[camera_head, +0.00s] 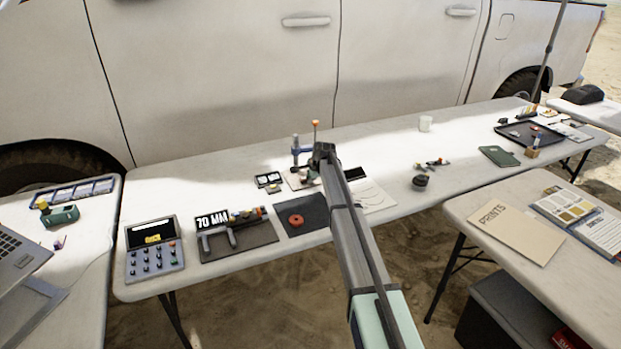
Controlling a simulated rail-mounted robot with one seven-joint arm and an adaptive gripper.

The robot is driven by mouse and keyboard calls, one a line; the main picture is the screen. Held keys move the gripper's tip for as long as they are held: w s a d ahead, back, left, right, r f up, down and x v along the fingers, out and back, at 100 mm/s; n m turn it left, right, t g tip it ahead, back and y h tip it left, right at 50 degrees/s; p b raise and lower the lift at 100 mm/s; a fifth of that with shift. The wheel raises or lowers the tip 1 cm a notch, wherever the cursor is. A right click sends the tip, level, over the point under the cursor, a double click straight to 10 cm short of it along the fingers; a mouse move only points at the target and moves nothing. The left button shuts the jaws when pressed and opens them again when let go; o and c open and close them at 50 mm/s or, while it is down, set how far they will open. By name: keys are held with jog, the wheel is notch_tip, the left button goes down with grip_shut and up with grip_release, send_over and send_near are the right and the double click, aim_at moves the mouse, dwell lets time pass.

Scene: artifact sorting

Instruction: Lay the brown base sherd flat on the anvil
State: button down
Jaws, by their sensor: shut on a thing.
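My gripper (313,171) is at the far end of my arm, over the middle of the long white table. It is small in this view and appears shut on a small brownish piece, which I take for the brown base sherd; its outline is mostly hidden. A blue-grey stand (296,151) with an upright post and an orange knob is just left of and behind my gripper. A pale base plate shows beneath it. The anvil cannot be made out clearly, and I cannot tell whether the sherd touches it.
Left of the stand lies a small dark-framed card (268,179). A white sheet (373,194) lies right of my arm, and a dark round pot (420,182) stands farther right.

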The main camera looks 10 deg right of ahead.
jog(key=shift+f, duration=0.1)
jog(key=c, duration=1.5)
grip_release()
jog(key=b+v, duration=0.1)
jog(key=v, duration=1.1)
